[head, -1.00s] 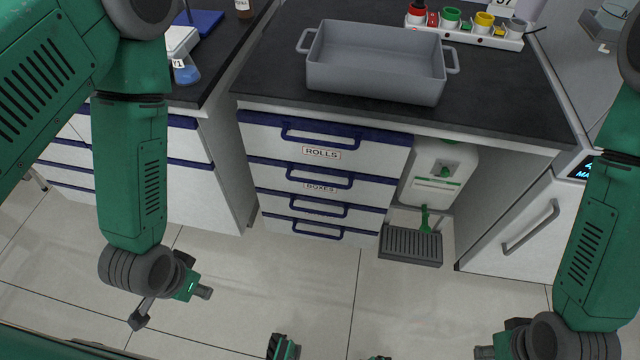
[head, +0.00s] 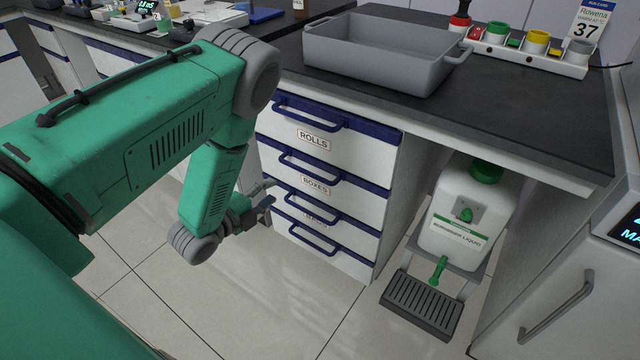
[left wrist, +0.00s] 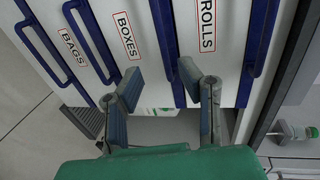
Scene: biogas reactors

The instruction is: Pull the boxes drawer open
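The boxes drawer (head: 345,199) is a white front with a blue top edge, a "BOXES" label and a blue bar handle (head: 312,166). It looks closed, level with the drawers around it. In the left wrist view the boxes handle (left wrist: 168,35) runs between the "BOXES" and "ROLLS" labels. My left gripper (head: 267,194) is at the left edge of the drawer stack. In the left wrist view my left gripper (left wrist: 160,83) is open and empty, its fingertips on either side of the handle's line. I cannot tell any contact. My right gripper is out of view.
The rolls drawer (head: 350,148) is above and the bags drawer (head: 340,235) below. A grey tub (head: 375,55) stands on the dark worktop (head: 500,105). A white canister (head: 465,225) stands in the open bay right of the drawers. The floor in front is clear.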

